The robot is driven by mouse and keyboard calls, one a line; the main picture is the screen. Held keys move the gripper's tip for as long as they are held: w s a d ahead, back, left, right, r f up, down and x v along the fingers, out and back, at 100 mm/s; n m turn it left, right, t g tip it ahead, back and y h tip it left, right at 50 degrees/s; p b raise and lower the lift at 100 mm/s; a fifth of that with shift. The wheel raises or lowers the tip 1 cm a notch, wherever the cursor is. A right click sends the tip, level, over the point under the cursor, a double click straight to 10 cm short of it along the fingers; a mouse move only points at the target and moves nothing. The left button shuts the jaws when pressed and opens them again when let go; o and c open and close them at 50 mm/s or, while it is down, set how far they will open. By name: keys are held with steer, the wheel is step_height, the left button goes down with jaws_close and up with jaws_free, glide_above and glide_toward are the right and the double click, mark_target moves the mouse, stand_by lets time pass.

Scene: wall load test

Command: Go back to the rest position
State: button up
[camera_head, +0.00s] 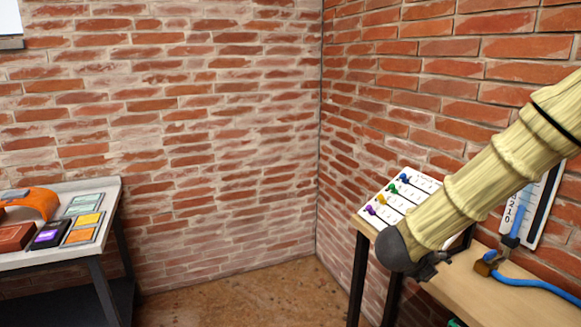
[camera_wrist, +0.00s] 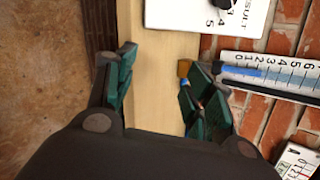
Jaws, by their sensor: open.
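My gripper (camera_wrist: 160,70) is open in the wrist view, its two dark green fingers apart over the pale wooden bench (camera_wrist: 155,50), with nothing between them. The right finger is close to a small brass fitting (camera_wrist: 184,68); I cannot tell whether they touch.
A white board with coloured knobs (camera_head: 395,197) stands at the bench's left end, partly behind my arm. A scale gauge (camera_head: 522,215) is by the right brick wall. Floor between is clear.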

steer(key=s+a+f+n+y+b, duration=0.1)
steer(key=s+a+f+n, duration=0.1)
steer(key=f+n, duration=0.6)
steer(key=s+a+f+n+y+b, duration=0.1)
steer(key=s+a+f+n+y, duration=0.15)
steer(key=f, duration=1.05)
steer(key=s+a+f+n+g+y+b, duration=0.1)
steer(key=s+a+f+n, duration=0.1)
steer(key=s+f+n, duration=0.55)
steer(key=s+a+f+n+y+b, duration=0.2)
steer(key=s+f+n, duration=0.25)
steer(key=f, duration=0.55)
steer(key=s+a+f+n+g+y+b, duration=0.1)
steer(key=s+a+f+n+g, duration=0.15)
steer(key=s+f+n, duration=0.6)
steer(key=s+a+f+n+g+y+b, duration=0.1)
steer(key=s+f+n+g, duration=0.2)
steer(key=s, duration=1.1)
step_height(320, 180, up, 12)
steer(key=m+p, duration=0.1)
steer(key=p, duration=1.1)
steer(key=shift+w+f+p, duration=0.15)
steer(key=shift+p, duration=0.15)
steer(key=shift+d, duration=0.1)
